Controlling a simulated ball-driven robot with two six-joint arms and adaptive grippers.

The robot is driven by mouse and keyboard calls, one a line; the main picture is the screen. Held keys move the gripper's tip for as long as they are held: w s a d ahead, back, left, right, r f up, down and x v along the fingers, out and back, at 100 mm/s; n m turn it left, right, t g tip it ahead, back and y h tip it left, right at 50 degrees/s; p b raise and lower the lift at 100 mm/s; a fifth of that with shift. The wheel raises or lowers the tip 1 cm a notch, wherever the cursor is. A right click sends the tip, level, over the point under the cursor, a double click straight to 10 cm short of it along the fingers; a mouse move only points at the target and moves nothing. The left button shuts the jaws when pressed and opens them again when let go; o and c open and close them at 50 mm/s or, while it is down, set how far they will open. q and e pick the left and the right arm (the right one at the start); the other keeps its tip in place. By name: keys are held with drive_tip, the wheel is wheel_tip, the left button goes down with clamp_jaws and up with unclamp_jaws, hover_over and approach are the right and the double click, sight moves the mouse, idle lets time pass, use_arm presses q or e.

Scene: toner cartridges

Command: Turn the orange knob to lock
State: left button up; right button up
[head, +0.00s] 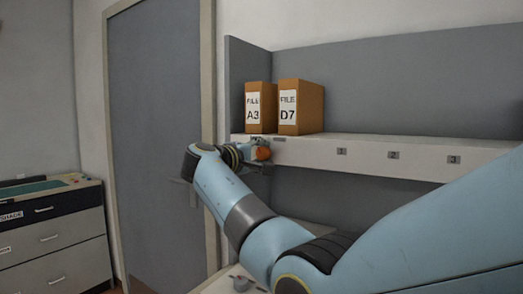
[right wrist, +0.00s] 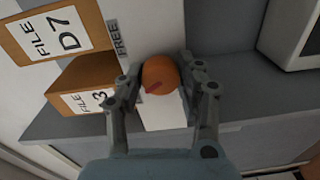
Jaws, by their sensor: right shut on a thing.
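The orange knob (head: 263,153) is on the front face of the white shelf, near its left end. In the right wrist view the knob (right wrist: 160,70) is round, with a small dark red mark low on its face. My right gripper (head: 262,160) is at the knob. In the right wrist view its two fingers (right wrist: 162,84) stand one on each side of the knob, shut on it. A label reading FREE (right wrist: 119,38) is beside the knob; no lock label is readable. My left gripper is not in view.
File boxes A3 (head: 254,118) and D7 (head: 302,122) stand on the white shelf (head: 400,147) above the knob. Numbered labels run along the shelf front. A grey door (head: 155,120) and a drawer cabinet (head: 50,240) are at left.

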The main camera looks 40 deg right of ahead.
drive_tip(key=shift+n+p, duration=0.6)
drive_tip(key=shift+n, duration=0.7)
drive_tip(key=shift+f, duration=0.1)
drive_tip(key=o, duration=1.2)
drive_tip(key=shift+a, duration=0.1)
drive_tip(key=shift+c, duration=0.2)
drive_tip(key=v, duration=0.7)
drive_tip(key=shift+a, duration=0.3)
